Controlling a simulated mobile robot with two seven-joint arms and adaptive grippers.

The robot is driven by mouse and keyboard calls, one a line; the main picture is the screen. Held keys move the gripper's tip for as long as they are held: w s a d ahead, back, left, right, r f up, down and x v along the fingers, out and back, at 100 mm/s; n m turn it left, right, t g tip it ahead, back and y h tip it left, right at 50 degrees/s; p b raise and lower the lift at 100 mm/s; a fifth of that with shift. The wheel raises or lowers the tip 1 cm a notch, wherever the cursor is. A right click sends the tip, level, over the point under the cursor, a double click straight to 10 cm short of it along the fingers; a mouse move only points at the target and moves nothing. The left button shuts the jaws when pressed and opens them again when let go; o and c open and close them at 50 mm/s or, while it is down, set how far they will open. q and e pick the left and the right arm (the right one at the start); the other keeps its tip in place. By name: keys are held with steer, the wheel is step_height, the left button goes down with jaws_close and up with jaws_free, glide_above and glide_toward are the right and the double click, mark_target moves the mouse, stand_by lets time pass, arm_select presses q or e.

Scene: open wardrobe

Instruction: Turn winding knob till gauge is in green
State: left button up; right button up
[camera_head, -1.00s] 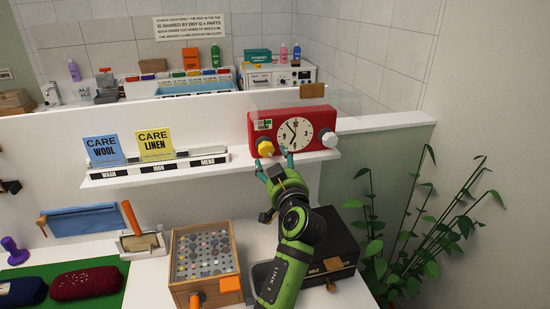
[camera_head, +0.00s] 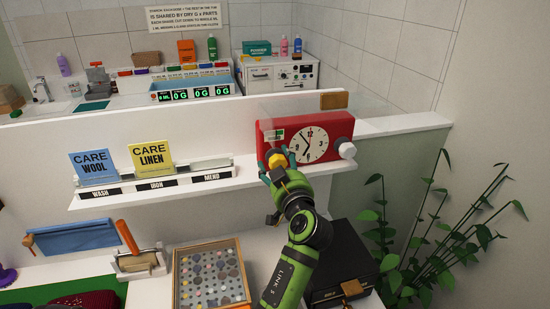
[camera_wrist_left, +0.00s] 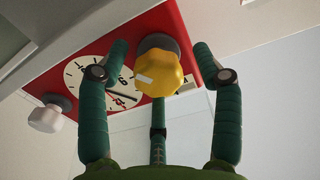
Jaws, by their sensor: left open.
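A red clock box (camera_head: 335,129) with a white round dial (camera_head: 308,145) stands on the white shelf. A small gauge label with green on it (camera_head: 278,135) sits at its upper left, too small to read. The yellow winding knob (camera_head: 278,157) is on the left of its front, partly covered by my left gripper (camera_head: 277,166). In the left wrist view the yellow knob (camera_wrist_left: 159,66) lies between the spread green fingers of my left gripper (camera_wrist_left: 160,65), with gaps at both sides. A white knob (camera_head: 347,150) is at the box's right. My right gripper is not in view.
Blue (camera_head: 95,164) and yellow (camera_head: 152,154) care cards stand on the shelf at left. Below are a tray of buttons (camera_head: 247,276), a black box (camera_head: 345,262) and an orange-handled tool (camera_head: 128,238). A plant (camera_head: 440,235) stands at right.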

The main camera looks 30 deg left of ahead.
arm_select(q)
steer(key=shift+s+d+r, duration=0.1)
steer(key=shift+s+d, duration=0.05)
steer(key=shift+d, duration=0.15)
steer(key=shift+s+d+r, duration=0.1)
steer(key=shift+d, duration=0.05)
steer(key=c, duration=0.4)
steer(key=shift+d, duration=0.1)
steer(key=c, duration=0.7)
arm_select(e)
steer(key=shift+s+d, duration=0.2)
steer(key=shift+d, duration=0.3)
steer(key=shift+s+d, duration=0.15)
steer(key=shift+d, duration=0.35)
arm_select(q)
steer(key=shift+r+m, duration=0.15)
steer(key=shift+m, duration=0.15)
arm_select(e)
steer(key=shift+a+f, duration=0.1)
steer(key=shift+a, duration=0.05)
